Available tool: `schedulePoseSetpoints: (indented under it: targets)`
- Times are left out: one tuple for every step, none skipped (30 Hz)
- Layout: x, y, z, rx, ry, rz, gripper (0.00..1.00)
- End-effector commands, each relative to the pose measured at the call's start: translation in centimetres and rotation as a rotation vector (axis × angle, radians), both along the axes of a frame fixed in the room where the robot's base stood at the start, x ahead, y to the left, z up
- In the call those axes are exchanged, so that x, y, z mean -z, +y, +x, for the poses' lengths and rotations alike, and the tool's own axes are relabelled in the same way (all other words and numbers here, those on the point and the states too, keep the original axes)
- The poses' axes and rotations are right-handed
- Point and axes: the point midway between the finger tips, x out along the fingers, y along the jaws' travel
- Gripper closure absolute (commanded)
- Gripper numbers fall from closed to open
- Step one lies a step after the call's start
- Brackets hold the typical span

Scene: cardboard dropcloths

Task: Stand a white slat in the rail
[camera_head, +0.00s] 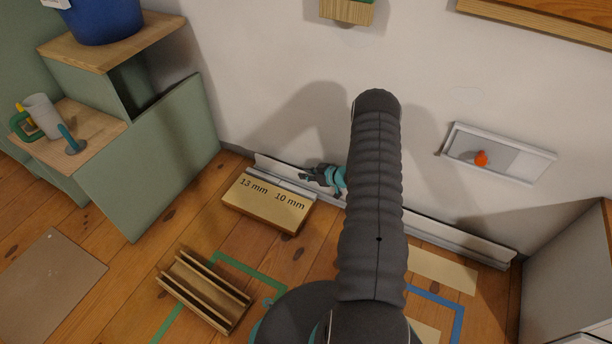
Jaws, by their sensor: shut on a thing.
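My gripper (308,176) is low at the wall, just behind the right part of a wooden block (262,208) marked 13 mm and 10 mm. Its fingers point left and are shut on a thin pale piece that looks like a white slat (277,168). The slat is hard to tell from the white skirting behind it. A light grey strip that looks like the rail (283,186) runs along the block's back edge. I cannot tell whether the slat is seated in it. My arm hides the floor and wall to the right of the gripper.
A slotted wooden rack (205,290) lies on the floor at the front left, beside green tape. A green cabinet (150,160) stands left, with a mug (43,116) on its lower top. A framed wall recess (497,153) holds an orange item. Blue tape (437,300) marks the right floor.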

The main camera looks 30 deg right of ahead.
Motion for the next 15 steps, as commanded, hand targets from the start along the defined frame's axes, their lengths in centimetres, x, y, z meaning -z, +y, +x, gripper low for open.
schedulePoseSetpoints:
  targets:
    - [-0.03, -0.05, 0.09, 0.0, -0.003, -0.001, 1.0]
    - [-0.07, -0.06, 0.09, 0.0, -0.003, -0.001, 1.0]
    - [-0.1, -0.05, 0.08, 0.0, -0.003, -0.001, 1.0]
    - [-0.1, -0.05, 0.08, 0.0, -0.003, -0.001, 1.0]
    - [-0.09, -0.05, 0.08, 0.0, -0.003, -0.001, 1.0]
    - [-0.08, -0.05, 0.07, 0.0, -0.002, 0.0, 1.0]
    - [-0.03, -0.05, 0.07, 0.0, -0.002, 0.0, 1.0]
    - [0.04, -0.05, 0.03, 0.0, -0.002, -0.001, 0.82]
    - [0.0, -0.05, 0.03, 0.0, -0.002, -0.001, 0.72]
    - [-0.01, -0.05, 0.03, 0.0, -0.002, -0.001, 0.65]
    - [-0.01, -0.06, 0.02, 0.001, -0.001, 0.0, 0.59]
    - [-0.01, -0.06, 0.02, 0.001, -0.001, 0.0, 0.59]
    - [-0.01, -0.06, 0.02, 0.001, -0.001, 0.0, 0.59]
    - [-0.01, -0.06, 0.02, 0.001, -0.001, 0.0, 0.59]
    - [-0.01, -0.06, 0.02, 0.001, -0.001, 0.0, 0.59]
